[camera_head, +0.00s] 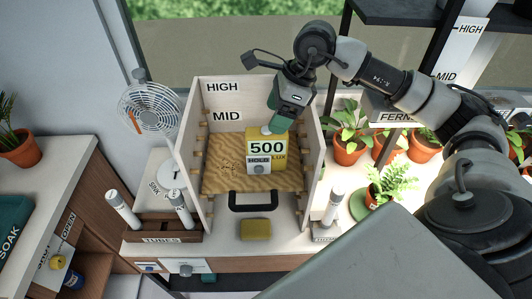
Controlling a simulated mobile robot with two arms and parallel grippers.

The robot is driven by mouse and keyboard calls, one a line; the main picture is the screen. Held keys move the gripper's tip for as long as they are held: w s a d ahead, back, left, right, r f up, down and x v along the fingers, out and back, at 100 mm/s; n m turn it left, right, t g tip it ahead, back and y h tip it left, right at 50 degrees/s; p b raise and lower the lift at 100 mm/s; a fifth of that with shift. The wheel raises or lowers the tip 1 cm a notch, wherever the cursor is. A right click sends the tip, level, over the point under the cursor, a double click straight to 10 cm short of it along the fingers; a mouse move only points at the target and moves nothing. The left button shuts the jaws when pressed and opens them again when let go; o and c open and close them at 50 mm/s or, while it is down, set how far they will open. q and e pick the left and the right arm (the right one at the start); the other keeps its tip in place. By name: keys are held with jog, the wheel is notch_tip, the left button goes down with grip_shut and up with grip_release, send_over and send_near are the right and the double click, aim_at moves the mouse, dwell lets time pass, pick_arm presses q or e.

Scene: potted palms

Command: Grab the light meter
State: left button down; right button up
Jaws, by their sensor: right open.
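The light meter (280,165) is a yellow block with a "500 LUX" display and a HOLD button. It stands upright on the tan shelf (222,180) inside an open wooden frame marked HIGH and MID. A pale round piece shows at its top. My right gripper (278,122) reaches down from above, right over the top of the meter. It is open; its fingertips are hard to make out, and I cannot tell whether they touch the meter. My left gripper is not in view.
The frame's side walls (310,170) stand close on both sides of the meter. A black handle (253,200) and a yellow sponge-like block (255,229) are in front. A fan (152,108) and a TUBES crate (160,239) are left; potted plants (350,140) are right.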

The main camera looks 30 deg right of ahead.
aim_at(266, 133)
jog(key=shift+x, duration=0.8)
jog(key=b+x, duration=0.1)
jog(key=x, duration=0.2)
jog(key=shift+s+a+f, duration=0.1)
jog(key=shift+a+f, duration=0.15)
jog(key=shift+f, duration=0.05)
jog(key=shift+a+f, duration=0.15)
jog(key=shift+f, duration=0.1)
jog(key=shift+w, duration=0.2)
jog(key=shift+f+b, duration=0.25)
jog(key=shift+b, duration=0.4)
jog(key=c, duration=1.3)
